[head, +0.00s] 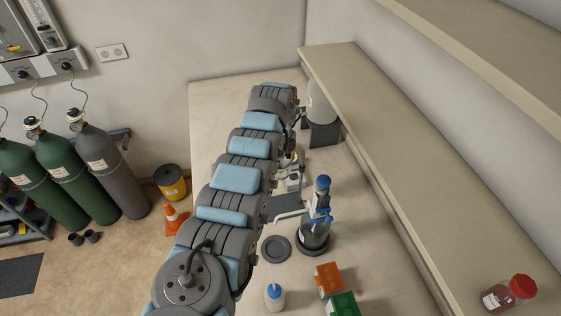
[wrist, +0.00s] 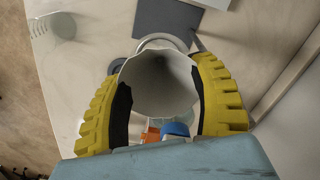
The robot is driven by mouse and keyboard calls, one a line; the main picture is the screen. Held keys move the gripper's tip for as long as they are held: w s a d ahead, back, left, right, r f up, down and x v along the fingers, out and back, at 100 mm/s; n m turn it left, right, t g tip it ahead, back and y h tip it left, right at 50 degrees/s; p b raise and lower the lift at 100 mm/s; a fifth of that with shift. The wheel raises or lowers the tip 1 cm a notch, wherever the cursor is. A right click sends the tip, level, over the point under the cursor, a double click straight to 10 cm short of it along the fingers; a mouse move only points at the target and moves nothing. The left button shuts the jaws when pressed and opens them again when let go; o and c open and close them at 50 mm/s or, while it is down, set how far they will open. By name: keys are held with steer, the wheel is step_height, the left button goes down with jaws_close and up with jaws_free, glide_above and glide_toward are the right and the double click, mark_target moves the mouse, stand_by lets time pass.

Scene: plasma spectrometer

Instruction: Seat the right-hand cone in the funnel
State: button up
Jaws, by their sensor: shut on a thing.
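In the wrist view, my gripper (wrist: 161,68) has its yellow fingers closed on both sides of a pale grey-white cone (wrist: 158,88). The cone's wide mouth faces the camera, and its hollow inside shows. A pale round rim (wrist: 160,39) shows just past the cone's upper edge; it may be the funnel, but the cone covers most of it. I cannot tell whether the cone touches it. In the head view my own arm hides the gripper and the cone.
A bottle with a blue cap (head: 316,230), a dark round disc (head: 276,249), a small white bottle (head: 274,296) and orange (head: 328,279) and green (head: 343,304) boxes stand on the bench. A long shelf (head: 400,170) borders it at right. A pale ribbed object (wrist: 50,28) is upper left.

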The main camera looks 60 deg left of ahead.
steer(key=shift+f+b, duration=0.3)
steer(key=shift+f, duration=0.35)
steer(key=shift+f+b, duration=0.3)
steer(key=shift+f, duration=0.15)
steer(key=o, duration=0.8)
steer(key=shift+o, duration=0.2)
steer(key=shift+r, duration=0.1)
step_height(320, 180, up, 12)
